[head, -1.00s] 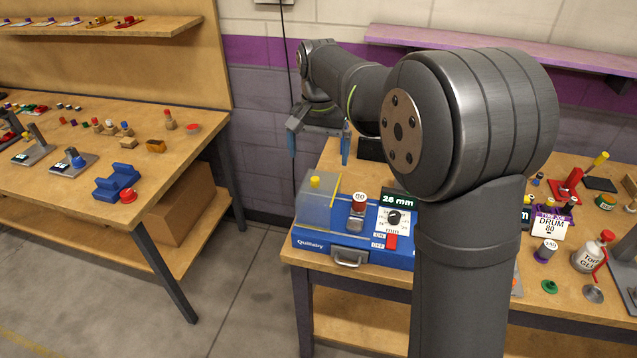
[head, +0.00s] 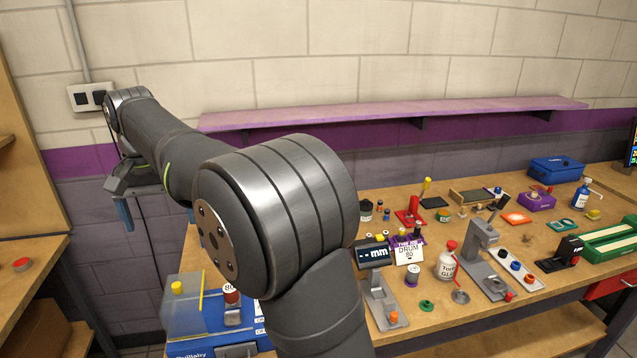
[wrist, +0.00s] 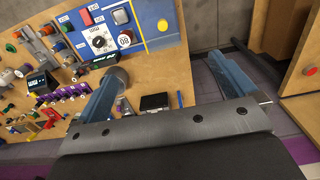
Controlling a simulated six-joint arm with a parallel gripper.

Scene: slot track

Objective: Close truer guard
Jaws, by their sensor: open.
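The truer is a blue machine (head: 245,350) at the bench's left end, low in the head view and partly hidden by my arm. Its clear guard (head: 190,318), with a yellow knob (head: 177,287), stands at its left end, beside the red-topped drum marked 80 (head: 231,294) rather than over it. The wrist view shows the truer's dial (wrist: 98,42), the drum (wrist: 124,39) and the yellow knob (wrist: 162,25) at the top. My gripper (head: 157,214) is open and empty, behind and above the guard, apart from it. Both blue fingers show in the wrist view (wrist: 165,66).
My arm crosses the head view in front of the truer's right part. Right of it stand a display stand (head: 374,254), a drum card (head: 409,252), a white glue bottle (head: 446,262) and other small tools. A purple shelf (head: 400,110) runs along the wall behind.

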